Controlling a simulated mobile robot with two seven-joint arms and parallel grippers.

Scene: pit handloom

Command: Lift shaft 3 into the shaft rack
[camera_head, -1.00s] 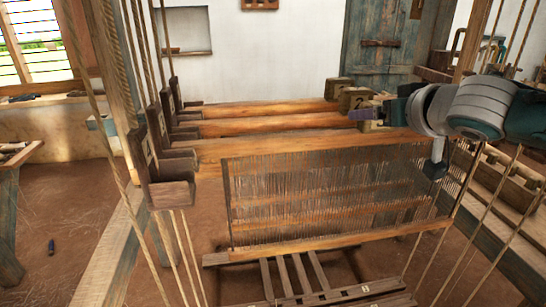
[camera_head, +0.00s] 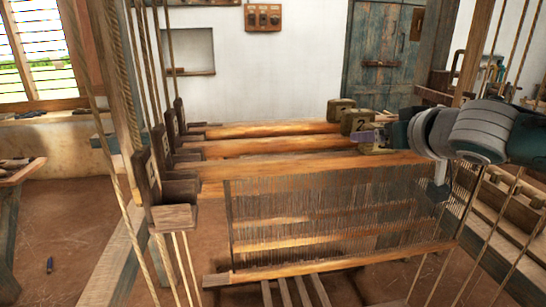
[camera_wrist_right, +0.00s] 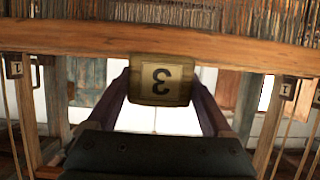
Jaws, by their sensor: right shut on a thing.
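Shaft 3 is the nearest of three wooden bars. In the head view its long bar (camera_head: 290,172) runs level above a comb-like frame of heddles (camera_head: 340,210). Its dark left end lies at the slotted wooden brackets (camera_head: 175,216). My right gripper (camera_head: 370,138) is shut on the block at its right end. In the right wrist view this block (camera_wrist_right: 160,80), marked with an upside-down 3, sits between the two fingers, below the bar (camera_wrist_right: 160,40). I cannot tell which fixture is the shaft rack. My left gripper is not in view.
Two more shafts lie behind, with a block marked 2 (camera_head: 358,121) and another block (camera_head: 340,109) close to my right gripper. Ropes hang at the left and right. Treadles (camera_head: 295,291) lie below. A blue-green door (camera_head: 383,60) stands at the back.

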